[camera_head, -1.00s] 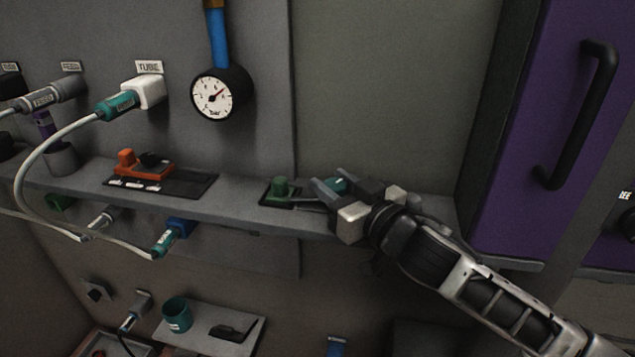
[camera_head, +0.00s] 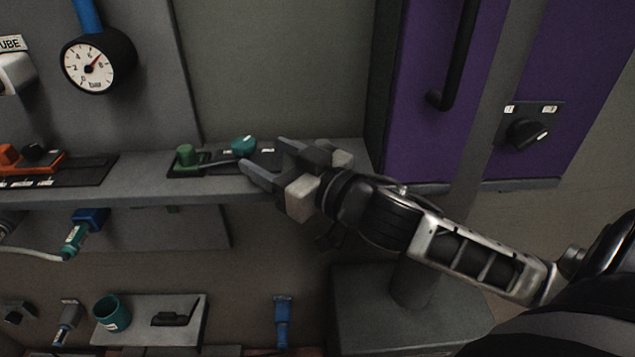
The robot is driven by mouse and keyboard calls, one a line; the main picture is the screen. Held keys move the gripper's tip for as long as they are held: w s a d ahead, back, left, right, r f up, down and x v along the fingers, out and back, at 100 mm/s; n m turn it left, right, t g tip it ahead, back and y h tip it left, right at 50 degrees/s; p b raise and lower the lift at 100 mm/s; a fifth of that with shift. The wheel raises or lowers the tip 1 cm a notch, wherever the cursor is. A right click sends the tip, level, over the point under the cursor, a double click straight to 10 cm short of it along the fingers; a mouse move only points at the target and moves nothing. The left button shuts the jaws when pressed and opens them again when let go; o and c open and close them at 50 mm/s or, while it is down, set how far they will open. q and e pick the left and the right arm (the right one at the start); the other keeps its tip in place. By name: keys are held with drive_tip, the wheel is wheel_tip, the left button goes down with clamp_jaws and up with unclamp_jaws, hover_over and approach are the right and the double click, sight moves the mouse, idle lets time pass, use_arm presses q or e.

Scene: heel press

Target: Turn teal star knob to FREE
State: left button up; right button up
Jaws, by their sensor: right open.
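The teal star knob (camera_head: 243,146) sits on a dark plate on the grey shelf, right of a green knob (camera_head: 186,156). Small white labels lie on the plate beside it, too small to read. My right gripper (camera_head: 262,158) is open, reaching in from the right, with its fingers pointing left toward the teal knob. The fingertips are close to the knob's right and front side. Nothing is between the fingers that I can make out, and I cannot tell whether a finger touches the knob. My left gripper is not in view.
A pressure gauge (camera_head: 97,62) hangs on the wall at upper left. An orange device (camera_head: 30,163) sits on the shelf (camera_head: 140,189) at left. A purple cabinet (camera_head: 421,140) with a black handle stands at right. A teal cup (camera_head: 112,312) is on a lower ledge.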

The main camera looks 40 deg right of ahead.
drive_tip(key=v, duration=0.3)
drive_tip(key=shift+s+f, duration=0.15)
drive_tip(key=shift+f, duration=0.05)
use_arm(q)
drive_tip(key=p, duration=0.1)
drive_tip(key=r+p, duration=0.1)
drive_tip(key=p, duration=0.1)
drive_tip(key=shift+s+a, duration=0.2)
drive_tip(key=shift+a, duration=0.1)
use_arm(e)
drive_tip(key=v, duration=0.6)
drive_tip(key=shift+d+r, duration=0.1)
drive_tip(key=shift+r, duration=0.1)
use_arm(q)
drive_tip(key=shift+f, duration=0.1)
